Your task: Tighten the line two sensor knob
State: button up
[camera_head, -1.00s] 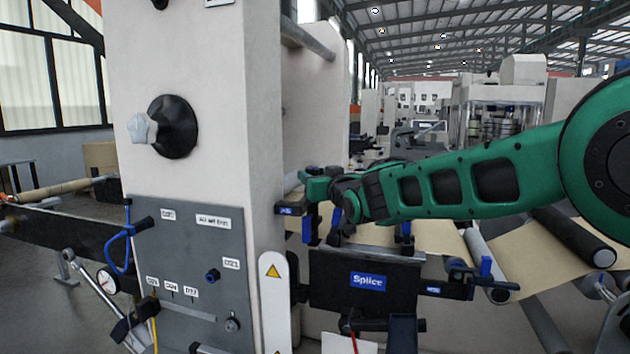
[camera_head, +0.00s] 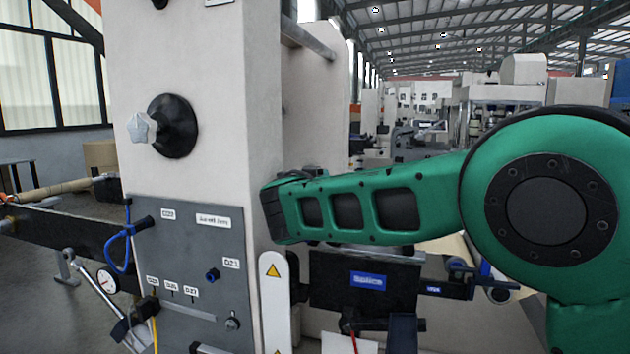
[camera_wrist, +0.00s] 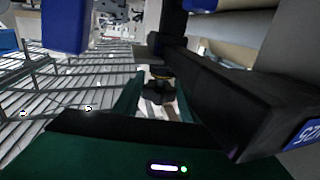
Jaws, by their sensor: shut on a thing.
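In the wrist view, a small dark lobed knob (camera_wrist: 157,93) with a brass-coloured ring sits under a black bar (camera_wrist: 215,95). My gripper (camera_wrist: 159,82) has its two green fingers on either side of this knob and is shut on it. A blue label, partly cut off, is on the near end of the bar. I cannot read the label well enough to tell which line the knob serves. In the head view my gripper and the knob are hidden behind my green arm.
The pale machine column (camera_head: 245,130) stands left of my arm, close to its far end. It carries a white star knob (camera_head: 143,128) on a black disc and a grey labelled panel (camera_head: 190,250). The dark splice table (camera_head: 330,285) lies below my arm.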

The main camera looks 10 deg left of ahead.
jog(key=shift+r, duration=0.2)
jog(key=o, duration=1.1)
jog(key=shift+c, duration=0.2)
jog(key=shift+s+f, duration=0.1)
jog(key=s+d, duration=0.1)
jog(key=s, duration=0.9)
jog(key=shift+s+d, duration=0.2)
jog(key=shift+d, duration=0.1)
